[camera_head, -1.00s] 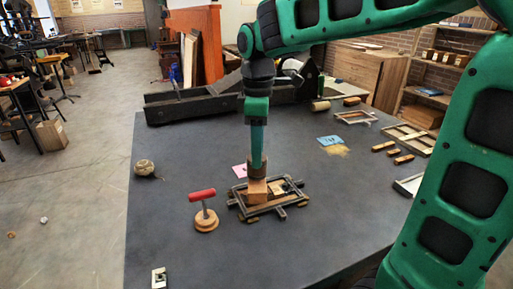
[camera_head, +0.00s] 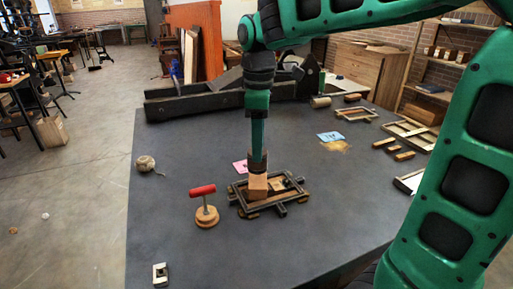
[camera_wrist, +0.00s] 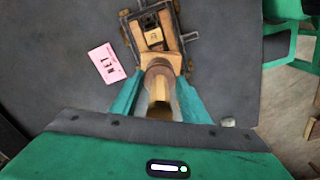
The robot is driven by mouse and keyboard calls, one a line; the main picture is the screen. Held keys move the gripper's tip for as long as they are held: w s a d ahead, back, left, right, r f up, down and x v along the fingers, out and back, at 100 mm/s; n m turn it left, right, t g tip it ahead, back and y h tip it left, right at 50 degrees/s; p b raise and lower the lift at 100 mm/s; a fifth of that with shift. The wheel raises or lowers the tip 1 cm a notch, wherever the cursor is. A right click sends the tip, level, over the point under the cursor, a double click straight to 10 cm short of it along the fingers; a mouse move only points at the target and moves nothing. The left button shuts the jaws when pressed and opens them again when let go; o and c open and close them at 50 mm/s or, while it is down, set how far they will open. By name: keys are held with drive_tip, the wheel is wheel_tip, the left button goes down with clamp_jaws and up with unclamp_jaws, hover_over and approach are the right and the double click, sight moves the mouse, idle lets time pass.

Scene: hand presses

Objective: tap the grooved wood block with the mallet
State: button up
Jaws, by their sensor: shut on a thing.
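My gripper (camera_head: 257,155) points straight down above the table and is shut on the mallet. Its green fingers (camera_wrist: 155,100) flank the mallet's handle (camera_wrist: 159,92) in the wrist view. The mallet's wooden head (camera_head: 258,183) is at the lower end, over the left part of a dark metal frame (camera_head: 281,209). A wood block (camera_wrist: 153,37) with dark marks lies inside that frame, just beyond the mallet head in the wrist view. I take it for the grooved block, but its groove is not clear. The mallet head hides part of the frame's inside. I cannot tell whether the head touches anything.
A red-handled tool on a round wooden base (camera_head: 206,216) stands left of the frame. A pink card (camera_head: 240,167) lies behind it. A ball of twine (camera_head: 145,163) is at the far left. The table's front is mostly clear.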

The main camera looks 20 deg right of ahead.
drive_tip(key=shift+s, duration=0.1)
drive_tip(key=shift+s+a+f, duration=0.15)
drive_tip(key=shift+s+a, duration=0.05)
drive_tip(key=shift+s, duration=0.3)
drive_tip(key=shift+s+a+f, duration=0.1)
drive_tip(key=shift+s+a, duration=0.05)
drive_tip(key=shift+s, duration=0.3)
drive_tip(key=shift+f, duration=0.15)
drive_tip(key=shift+f, duration=1.1)
drive_tip(key=shift+r, duration=1.55)
drive_tip(key=shift+r, duration=1.5)
